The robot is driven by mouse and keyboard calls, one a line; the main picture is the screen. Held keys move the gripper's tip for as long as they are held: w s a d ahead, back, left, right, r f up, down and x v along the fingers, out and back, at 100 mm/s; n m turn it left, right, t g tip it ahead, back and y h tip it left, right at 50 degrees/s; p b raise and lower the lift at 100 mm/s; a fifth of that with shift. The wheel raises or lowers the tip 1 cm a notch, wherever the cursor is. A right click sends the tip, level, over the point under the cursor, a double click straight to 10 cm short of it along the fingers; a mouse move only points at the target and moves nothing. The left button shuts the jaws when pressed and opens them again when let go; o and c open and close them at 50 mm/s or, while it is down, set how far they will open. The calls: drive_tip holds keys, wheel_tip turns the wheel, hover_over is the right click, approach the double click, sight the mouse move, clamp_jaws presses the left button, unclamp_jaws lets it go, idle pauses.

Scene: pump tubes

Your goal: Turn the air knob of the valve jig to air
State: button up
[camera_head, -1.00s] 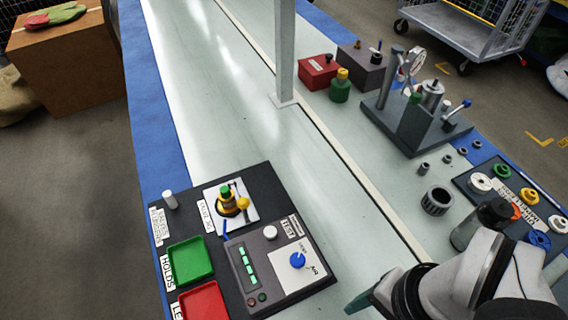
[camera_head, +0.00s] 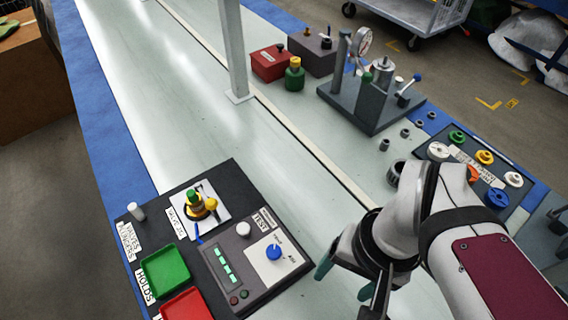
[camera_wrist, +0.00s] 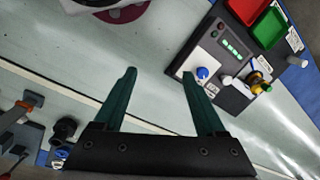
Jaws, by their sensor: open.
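The valve jig is a dark grey box (camera_head: 229,272) at the lower middle of the head view, with a blue knob (camera_head: 273,251) on a white plate. A white button and a row of green lights are also on its top. The blue knob also shows in the wrist view (camera_wrist: 202,73), beyond the right fingertip and apart from it. A green and yellow valve (camera_head: 196,201) sits on a white plate beside the box. My gripper (camera_wrist: 160,75) is open and empty, with two teal fingers over the bare bench. In the head view it is right of the box, partly hidden by my arm.
A green tray (camera_head: 165,271) and a red tray (camera_head: 186,306) lie left of the box. A press fixture (camera_head: 372,95) and a rack of coloured rings (camera_head: 478,168) stand at right. A grey post (camera_head: 232,50) rises mid-bench. Bench left of it is clear.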

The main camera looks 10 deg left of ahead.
drive_tip(key=w+a+n+h, duration=0.1)
drive_tip(key=w+a+n, duration=0.3)
drive_tip(key=w+n, duration=0.1)
drive_tip(key=n, duration=0.7)
approach(273, 250)
drive_tip(key=shift+h, duration=0.3)
drive_tip(key=f, duration=0.8)
drive_tip(key=shift+s+a+f, duration=0.2)
drive_tip(key=shift+f, duration=0.15)
clamp_jaws()
